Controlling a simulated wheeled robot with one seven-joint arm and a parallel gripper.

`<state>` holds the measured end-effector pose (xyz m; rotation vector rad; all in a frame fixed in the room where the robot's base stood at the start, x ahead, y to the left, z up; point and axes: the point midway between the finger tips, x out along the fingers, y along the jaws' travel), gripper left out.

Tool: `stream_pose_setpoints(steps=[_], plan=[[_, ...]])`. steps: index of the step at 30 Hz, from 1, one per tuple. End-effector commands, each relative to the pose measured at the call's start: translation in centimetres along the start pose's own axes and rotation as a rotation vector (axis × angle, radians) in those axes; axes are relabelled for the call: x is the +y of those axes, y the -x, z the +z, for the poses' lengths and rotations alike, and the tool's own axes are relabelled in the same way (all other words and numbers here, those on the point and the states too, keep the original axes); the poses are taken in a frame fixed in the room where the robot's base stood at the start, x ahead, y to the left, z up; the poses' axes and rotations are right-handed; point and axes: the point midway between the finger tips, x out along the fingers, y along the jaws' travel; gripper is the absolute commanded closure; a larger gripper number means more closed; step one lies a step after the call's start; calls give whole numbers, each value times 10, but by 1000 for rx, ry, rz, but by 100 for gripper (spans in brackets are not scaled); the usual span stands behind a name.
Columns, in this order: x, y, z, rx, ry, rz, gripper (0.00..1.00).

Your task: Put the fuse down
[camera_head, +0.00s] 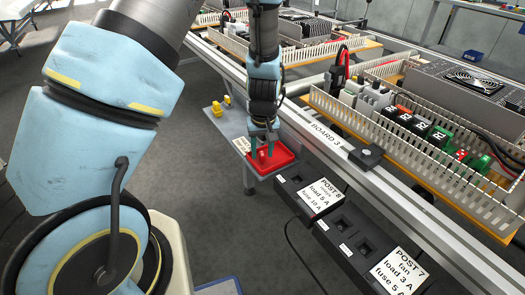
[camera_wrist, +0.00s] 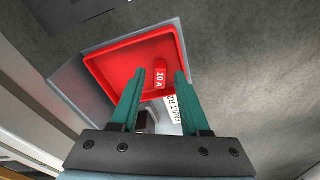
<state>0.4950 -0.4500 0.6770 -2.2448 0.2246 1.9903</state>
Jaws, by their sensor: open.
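A red fuse marked 10 A (camera_wrist: 160,78) is in the red tray (camera_wrist: 112,62), against its red floor. My gripper (camera_wrist: 159,85) has its two teal fingers apart, one on each side of the fuse, with gaps showing. In the head view my gripper (camera_head: 263,140) points down into the red tray (camera_head: 284,157), which sits on a small grey side table. The fuse is hard to make out there, red on red beside the fingers.
Yellow pieces (camera_head: 227,100) stand on the side table behind the tray. A white label (camera_wrist: 174,108) lies beside the tray. Black fuse posts (camera_head: 345,229) and the BOARD 3 rail (camera_head: 325,133) are to the right. The wiring duct board (camera_head: 440,160) lies beyond.

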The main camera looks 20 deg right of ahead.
Motion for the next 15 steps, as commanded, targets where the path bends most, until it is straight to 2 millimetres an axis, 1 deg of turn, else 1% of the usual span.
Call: stream_pose_setpoints(steps=[5, 12, 15], plan=[[1, 27, -1, 4, -2, 3, 52], [2, 79, -1, 5, -2, 4, 52], [1, 96, 0, 3, -1, 3, 52]])
